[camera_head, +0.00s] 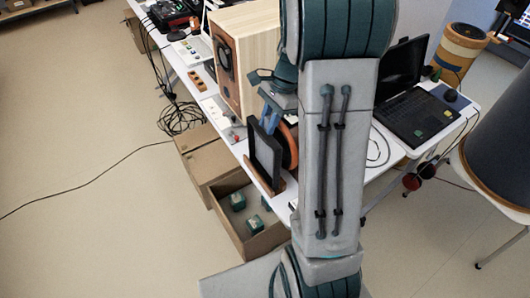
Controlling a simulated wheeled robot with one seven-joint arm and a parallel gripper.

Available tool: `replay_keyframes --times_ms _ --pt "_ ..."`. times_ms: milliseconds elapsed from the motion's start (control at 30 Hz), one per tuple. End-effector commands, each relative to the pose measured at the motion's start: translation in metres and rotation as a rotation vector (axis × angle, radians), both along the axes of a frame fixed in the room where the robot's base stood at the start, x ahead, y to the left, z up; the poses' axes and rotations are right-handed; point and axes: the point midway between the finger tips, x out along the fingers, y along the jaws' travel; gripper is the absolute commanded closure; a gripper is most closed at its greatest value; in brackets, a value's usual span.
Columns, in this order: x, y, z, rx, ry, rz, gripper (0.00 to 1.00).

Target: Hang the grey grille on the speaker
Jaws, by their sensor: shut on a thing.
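The speaker (258,45) is a light wood box on the white table, with its brown front and dark round driver facing left. The grey grille (265,157) looks like a dark, flat, upright panel near the table's front edge, nearer to me than the speaker. Its lower edge is at a brown wooden stand (278,191); I cannot tell whether it rests in it. My gripper (266,122), with blue fingers, is at the grille's top edge and shut on it. My arm hides part of the table and whatever lies right behind the grille.
An orange round thing (289,146) stands just behind the grille. A laptop (413,112) is open to the right of my arm. An open cardboard box (262,244) with small green boxes stands on the floor below. Cables (181,116) lie on the floor at left, which is otherwise mostly clear.

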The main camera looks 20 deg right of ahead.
Motion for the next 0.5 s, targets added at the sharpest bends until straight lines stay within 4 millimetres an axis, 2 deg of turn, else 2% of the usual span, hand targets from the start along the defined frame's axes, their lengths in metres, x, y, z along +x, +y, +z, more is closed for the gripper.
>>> replay_keyframes --times_ms 500 --pt "0.0 0.0 0.024 -0.001 -0.002 0.0 1.0"
